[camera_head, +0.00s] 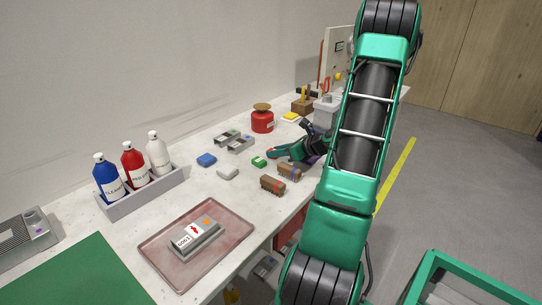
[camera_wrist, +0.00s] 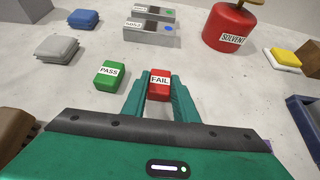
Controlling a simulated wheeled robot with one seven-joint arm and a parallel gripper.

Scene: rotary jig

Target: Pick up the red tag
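The red tag (camera_wrist: 160,88), a small red block with a white FAIL label, sits between the two green fingers of my gripper (camera_wrist: 160,95) in the wrist view. The fingers press close against both its sides, with no gap that I can see. In the head view my gripper (camera_head: 283,153) reaches in low over the bench from the right. Only a little red shows at its fingertips there. Whether the tag touches the bench is hard to tell. The green PASS tag (camera_wrist: 109,75) lies on the bench just to the left, apart from the fingers.
A red solvent can (camera_wrist: 232,25) stands behind to the right, and grey units (camera_wrist: 150,30) lie straight behind. Two brown blocks (camera_head: 273,185) lie near the bench's front edge. A tray (camera_head: 150,243) and bottle caddy (camera_head: 143,190) are further left.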

